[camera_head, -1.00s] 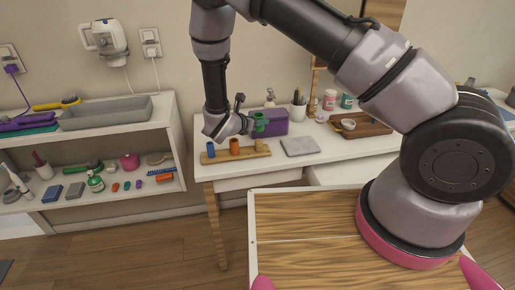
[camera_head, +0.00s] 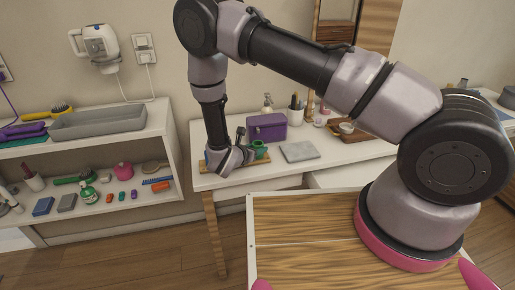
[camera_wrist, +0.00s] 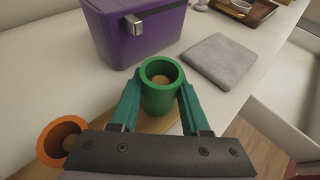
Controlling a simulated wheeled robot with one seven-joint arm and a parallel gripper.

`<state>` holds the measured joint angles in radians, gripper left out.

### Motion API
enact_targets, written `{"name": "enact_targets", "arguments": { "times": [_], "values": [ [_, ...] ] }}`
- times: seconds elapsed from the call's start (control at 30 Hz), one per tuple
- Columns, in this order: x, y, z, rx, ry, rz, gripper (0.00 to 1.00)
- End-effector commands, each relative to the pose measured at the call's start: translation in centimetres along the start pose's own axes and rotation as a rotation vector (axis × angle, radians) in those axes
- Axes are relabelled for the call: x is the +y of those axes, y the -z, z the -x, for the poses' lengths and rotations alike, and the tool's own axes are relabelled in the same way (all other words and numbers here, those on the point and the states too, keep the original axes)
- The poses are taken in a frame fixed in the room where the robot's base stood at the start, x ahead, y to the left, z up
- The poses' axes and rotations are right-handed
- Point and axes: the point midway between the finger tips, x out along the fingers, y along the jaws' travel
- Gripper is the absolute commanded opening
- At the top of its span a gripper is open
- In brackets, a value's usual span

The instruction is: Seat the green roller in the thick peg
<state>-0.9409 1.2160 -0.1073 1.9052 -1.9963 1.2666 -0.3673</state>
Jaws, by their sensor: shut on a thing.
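The green roller (camera_wrist: 158,98) is a hollow upright cylinder in the wrist view. My gripper (camera_wrist: 160,88) is shut on it, one teal finger on each side. A round tan peg top shows inside its bore, so the roller is lined up over or around that peg; how far down it sits is hidden. The roller also shows in the head view (camera_head: 260,149), at the right part of the wooden peg board (camera_head: 263,161). An orange roller (camera_wrist: 61,140) stands around another peg at the left in the wrist view. My gripper hides most of the board in the head view.
A purple box (camera_wrist: 135,32) stands close behind the roller. A grey folded cloth (camera_wrist: 222,60) lies to the right on the white counter. A wooden tray (camera_head: 350,133) is farther right. A shelf (camera_head: 110,148) with several small items stands left.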

Motion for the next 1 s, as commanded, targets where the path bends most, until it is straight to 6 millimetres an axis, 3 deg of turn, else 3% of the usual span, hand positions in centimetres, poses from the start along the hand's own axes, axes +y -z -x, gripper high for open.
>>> {"name": "enact_targets", "arguments": {
  "times": [0.07,0.1,0.13,0.17,0.57,1.0],
  "values": [
    [0.0,0.3,-0.1,0.0,0.0,0.002,0.0],
    [0.0,0.2,-0.1,0.0,0.0,0.001,0.62],
    [0.0,0.2,-0.1,0.0,0.0,0.001,0.73],
    [0.0,0.2,-0.1,0.0,0.0,0.001,0.76],
    [0.1,-0.2,0.4,0.001,-0.002,0.0,0.76],
    [0.1,-0.1,9.1,0.001,-0.005,0.002,0.76]
  ]
}}
